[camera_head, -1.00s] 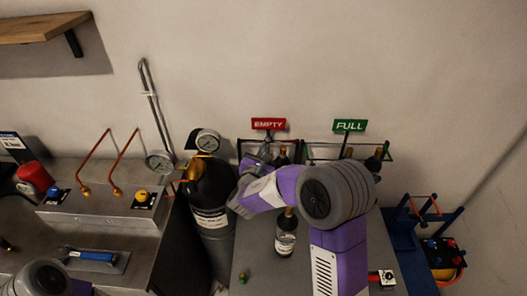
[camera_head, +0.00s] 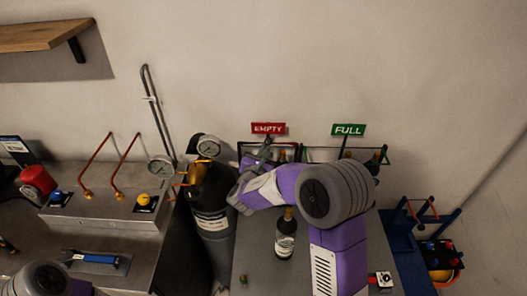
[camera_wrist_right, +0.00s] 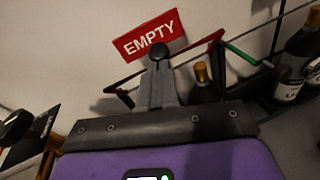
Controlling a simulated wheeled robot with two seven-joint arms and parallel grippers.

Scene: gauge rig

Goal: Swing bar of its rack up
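The rack under the red EMPTY sign (camera_head: 268,128) has a thin dark red bar (camera_wrist_right: 206,46) across its front, sloping in the right wrist view. My right gripper (camera_head: 266,143) is at this bar near its middle. In the right wrist view its grey fingers (camera_wrist_right: 157,85) overlap the bar, with a dark round knob (camera_wrist_right: 158,52) at their tips. They look close together, but whether they are closed around the bar is hidden. A bottle neck (camera_wrist_right: 202,75) shows behind the bar. My left gripper is out of view; only part of the left arm shows at bottom left.
A rack with a green FULL sign (camera_head: 348,129) and bottles stands to the right. A dark bottle (camera_head: 285,238) stands on the table below my right arm. A blue stand (camera_head: 405,225) is at right.

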